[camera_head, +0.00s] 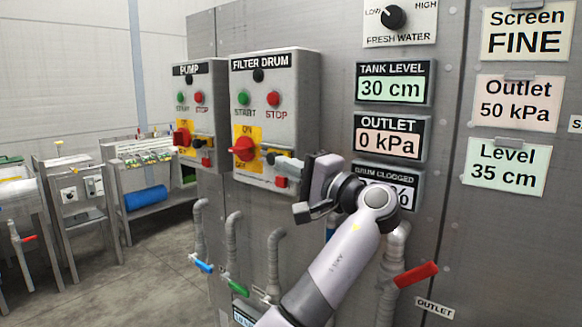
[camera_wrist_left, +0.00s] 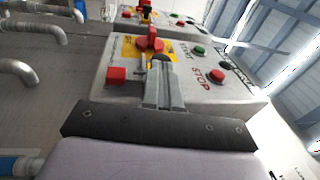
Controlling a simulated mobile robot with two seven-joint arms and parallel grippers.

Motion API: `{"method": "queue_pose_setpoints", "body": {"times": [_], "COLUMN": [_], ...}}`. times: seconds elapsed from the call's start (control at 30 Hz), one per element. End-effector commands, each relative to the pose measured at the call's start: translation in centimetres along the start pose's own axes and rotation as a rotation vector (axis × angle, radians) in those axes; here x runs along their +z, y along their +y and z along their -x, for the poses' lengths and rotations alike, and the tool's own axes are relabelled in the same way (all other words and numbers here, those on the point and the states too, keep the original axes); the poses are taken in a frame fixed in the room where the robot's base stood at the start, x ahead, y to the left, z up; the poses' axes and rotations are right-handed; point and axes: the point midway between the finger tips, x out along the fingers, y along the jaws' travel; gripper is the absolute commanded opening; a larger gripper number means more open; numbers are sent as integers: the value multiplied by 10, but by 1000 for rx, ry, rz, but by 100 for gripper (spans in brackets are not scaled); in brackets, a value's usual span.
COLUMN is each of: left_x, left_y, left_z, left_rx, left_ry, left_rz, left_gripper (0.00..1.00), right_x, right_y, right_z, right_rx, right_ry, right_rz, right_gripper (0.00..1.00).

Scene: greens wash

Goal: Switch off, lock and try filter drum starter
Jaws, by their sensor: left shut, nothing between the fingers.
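The filter drum starter (camera_head: 303,100) is a grey box on the panel wall with a green START button (camera_head: 243,98) and a red STOP button (camera_head: 272,98). Its red rotary handle (camera_head: 242,149) sits on a yellow plate with ON at the top; the handle looks roughly crosswise, its exact setting unclear. A small red block (camera_head: 281,182) is at the box's lower right; it also shows in the wrist view (camera_wrist_left: 116,75). My left gripper (camera_head: 282,164) is shut and empty, its fingers (camera_wrist_left: 162,62) in front of the lower box, right of the handle. My right gripper is out of view.
A similar pump starter (camera_head: 192,75) is on the left. Displays (camera_head: 390,138) and a fresh water knob (camera_head: 392,17) are on the right. Pipes with blue (camera_head: 203,265), green (camera_head: 236,287) and red (camera_head: 416,274) valve handles lie below. Floor at left is open before benches.

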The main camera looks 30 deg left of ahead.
Motion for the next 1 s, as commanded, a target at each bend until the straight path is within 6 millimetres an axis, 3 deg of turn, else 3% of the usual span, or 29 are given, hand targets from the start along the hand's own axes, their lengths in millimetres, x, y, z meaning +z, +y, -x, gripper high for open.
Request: {"method": "queue_pose_setpoints", "body": {"times": [0.17,0.4,1.0], "left_x": [1,4,5], "left_y": [2,6,6], "left_z": [-7,-42,-49], "left_rx": [0,-1,-3], "left_ry": [-2,-2,-5], "left_rz": [-1,0,2], "left_gripper": [0,0,0], "right_x": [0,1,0], "right_y": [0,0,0], "right_z": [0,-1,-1], "right_rx": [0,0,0], "right_ry": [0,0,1], "right_rz": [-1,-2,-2], "right_gripper": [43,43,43]}}
